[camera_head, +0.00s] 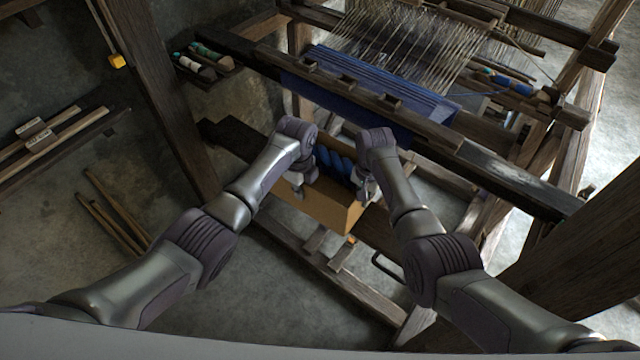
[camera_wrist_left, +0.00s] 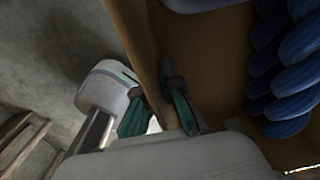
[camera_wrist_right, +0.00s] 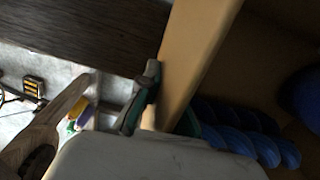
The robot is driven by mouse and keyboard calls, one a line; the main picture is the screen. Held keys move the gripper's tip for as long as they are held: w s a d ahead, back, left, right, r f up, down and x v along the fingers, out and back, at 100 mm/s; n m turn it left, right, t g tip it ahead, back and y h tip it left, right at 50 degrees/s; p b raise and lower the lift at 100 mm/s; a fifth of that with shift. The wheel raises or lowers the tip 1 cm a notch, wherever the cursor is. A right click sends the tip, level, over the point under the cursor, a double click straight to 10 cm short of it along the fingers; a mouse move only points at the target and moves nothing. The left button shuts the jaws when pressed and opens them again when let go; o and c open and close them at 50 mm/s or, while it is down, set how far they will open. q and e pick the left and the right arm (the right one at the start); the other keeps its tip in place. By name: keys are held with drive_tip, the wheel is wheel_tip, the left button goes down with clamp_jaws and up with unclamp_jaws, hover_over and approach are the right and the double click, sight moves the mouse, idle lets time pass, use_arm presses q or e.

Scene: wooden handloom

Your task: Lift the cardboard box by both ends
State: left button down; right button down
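The cardboard box (camera_head: 330,210) is open-topped and holds blue twisted yarn (camera_head: 338,164). It is in the middle of the head view, below the loom's front beam. My left gripper (camera_head: 303,184) is at its left end; in the left wrist view the box wall (camera_wrist_left: 148,58) runs between the two fingers, which sit close on either side. My right gripper (camera_head: 365,188) is at the right end; in the right wrist view one finger lies against the outside of the wall (camera_wrist_right: 190,52), and the other is mostly hidden inside. The box's underside is hidden.
The wooden loom, with blue cloth (camera_head: 375,85) and its front beam (camera_head: 465,160), stands just behind and above the box. A small tray of spools (camera_head: 205,60) is at upper left. Wooden posts flank both sides. Concrete floor shows in front.

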use_arm(q)
drive_tip(key=shift+w+r, duration=0.1)
drive_tip(key=shift+r, duration=0.15)
use_arm(e)
drive_tip(key=shift+w+r, duration=0.1)
drive_tip(key=shift+r, duration=0.1)
